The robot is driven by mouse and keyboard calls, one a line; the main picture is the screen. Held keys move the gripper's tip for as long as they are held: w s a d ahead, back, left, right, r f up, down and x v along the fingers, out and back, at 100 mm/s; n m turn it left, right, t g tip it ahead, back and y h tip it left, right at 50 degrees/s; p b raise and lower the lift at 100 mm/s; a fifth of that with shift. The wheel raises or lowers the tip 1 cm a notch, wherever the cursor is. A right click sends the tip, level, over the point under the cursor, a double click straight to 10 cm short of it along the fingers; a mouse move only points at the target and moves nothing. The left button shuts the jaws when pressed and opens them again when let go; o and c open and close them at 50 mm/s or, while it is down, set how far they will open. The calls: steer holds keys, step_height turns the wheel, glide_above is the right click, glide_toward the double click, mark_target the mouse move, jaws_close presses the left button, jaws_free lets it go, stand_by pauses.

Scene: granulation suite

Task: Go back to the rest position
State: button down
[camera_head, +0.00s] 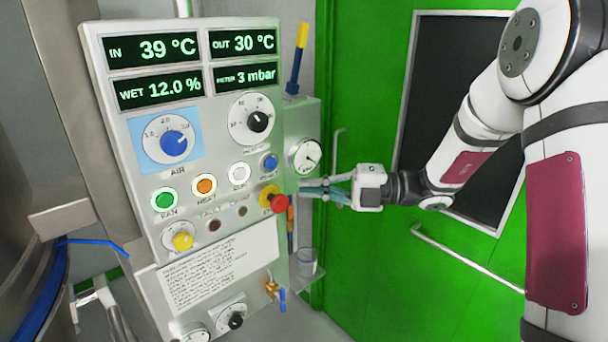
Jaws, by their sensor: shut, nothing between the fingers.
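My gripper (305,190) is at the right edge of the control panel (135,205), close to the red stop button (279,203) and the blue button (270,162). Its teal fingers point left and are together, with nothing between them. I cannot tell whether the fingertips touch the panel's side or stand in front of it. My arm comes in from the right, bent at the elbow, across the green door.
The panel carries lit displays, a blue air knob (174,142), a black knob (258,121) and a yellow knob (183,241). A pressure gauge (307,156) sits behind my fingers. A green door (375,265) with a handle (465,258) stands behind my arm. A steel vessel (25,200) is at left.

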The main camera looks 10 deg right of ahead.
steer(key=s+a+r+n+g+h, duration=0.1)
steer(key=s+n+g+h, duration=0.3)
steer(key=s+n+h, duration=1)
steer(key=s+d+r+n+t+h, duration=0.1)
steer(key=s+d+n, duration=0.5)
steer(key=n, duration=0.6)
steer(key=s+d+r+n+t+h, duration=0.1)
steer(key=s+d+n+t, duration=0.4)
steer(key=n, duration=0.7)
steer(key=shift+s+d+h, duration=0.7)
steer(key=shift+s+h, duration=0.2)
steer(key=shift+s, duration=0.25)
steer(key=shift+r, duration=0.15)
